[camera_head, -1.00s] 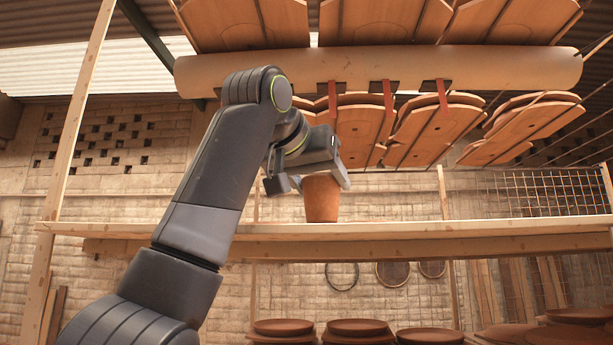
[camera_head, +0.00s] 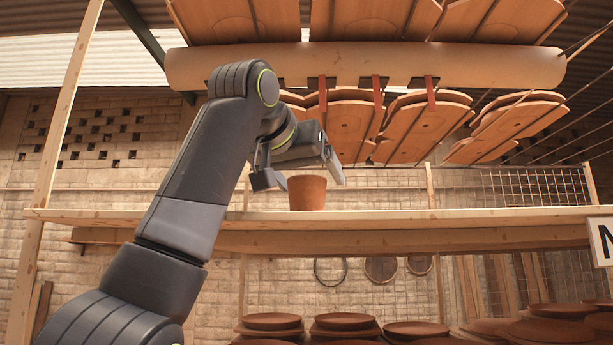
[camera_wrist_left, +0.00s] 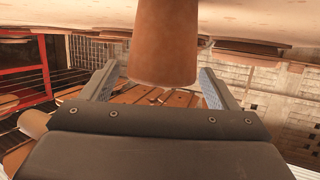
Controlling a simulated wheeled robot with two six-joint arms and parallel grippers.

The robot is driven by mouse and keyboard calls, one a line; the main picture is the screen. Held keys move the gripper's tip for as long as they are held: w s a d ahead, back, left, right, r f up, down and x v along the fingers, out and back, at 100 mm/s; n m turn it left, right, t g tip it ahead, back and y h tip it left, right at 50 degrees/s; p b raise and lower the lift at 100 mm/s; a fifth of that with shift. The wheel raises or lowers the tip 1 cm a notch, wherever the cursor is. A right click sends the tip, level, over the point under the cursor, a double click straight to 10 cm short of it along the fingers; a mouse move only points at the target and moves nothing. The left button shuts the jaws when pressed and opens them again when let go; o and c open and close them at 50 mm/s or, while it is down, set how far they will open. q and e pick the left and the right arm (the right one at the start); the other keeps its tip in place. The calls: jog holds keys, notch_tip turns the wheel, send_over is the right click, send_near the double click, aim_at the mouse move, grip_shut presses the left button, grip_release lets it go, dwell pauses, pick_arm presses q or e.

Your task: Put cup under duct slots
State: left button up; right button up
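The terracotta cup (camera_head: 307,193) appears to stand upright on the long wooden shelf (camera_head: 420,216). In the left wrist view, which looks upside down, the cup (camera_wrist_left: 165,45) shows between the open fingers of the left gripper (camera_wrist_left: 157,80), with a gap on both sides. My right gripper is out of view.
Stacked brown discs (camera_head: 345,322) lie beneath the shelf. A wooden post (camera_head: 62,120) rises at left, and a sign (camera_head: 602,240) shows at right. The shelf right of the cup is clear.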

pick_arm(q)
jog(key=shift+w+d, duration=0.1)
jog(key=shift+w, duration=0.05)
jog(key=shift+r+p, duration=0.5)
jog(key=shift+r, duration=0.05)
jog(key=shift+s+a+r, duration=0.2)
jog(key=shift+s+r, duration=0.05)
jog(key=shift+s, duration=0.05)
jog(key=shift+s+a+b, duration=0.2)
jog(key=shift+s+b, duration=0.25)
jog(key=shift+s, duration=0.05)
jog(key=shift+s+a+b, duration=0.2)
jog(key=shift+s+b, duration=0.2)
jog(key=shift+s, duration=0.05)
jog(key=b+v, duration=0.2)
jog(key=v, duration=0.7)
jog(key=shift+s+r+b, duration=0.2)
jog(key=shift+r+b, duration=0.05)
jog(key=shift+b, duration=0.15)
